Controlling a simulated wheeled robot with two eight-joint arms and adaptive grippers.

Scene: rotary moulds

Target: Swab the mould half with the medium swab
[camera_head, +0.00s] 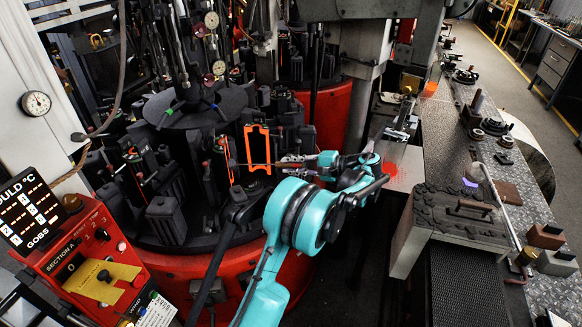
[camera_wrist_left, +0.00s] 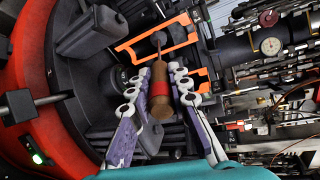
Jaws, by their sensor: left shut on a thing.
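My left gripper (camera_head: 292,163) is at the mould carousel in the head view. It also shows in the left wrist view (camera_wrist_left: 167,92), with its two fingers shut on the swab (camera_wrist_left: 158,105). The swab has a wooden handle with a red band, and a thin rod leads to a dark tip. The rod (camera_head: 256,164) points left across an orange-edged mould half (camera_head: 267,146) in the head view. In the wrist view the dark tip overlaps the orange-edged opening (camera_wrist_left: 130,52); I cannot tell whether it touches. My right gripper is not in view.
Several dark mould blocks (camera_head: 165,219) crowd the round carousel with its red base (camera_head: 185,268). A control panel (camera_head: 100,262) stands at the left. A metal box with a dark, lumpy top (camera_head: 440,212) and a patterned bench (camera_head: 500,165) are at the right.

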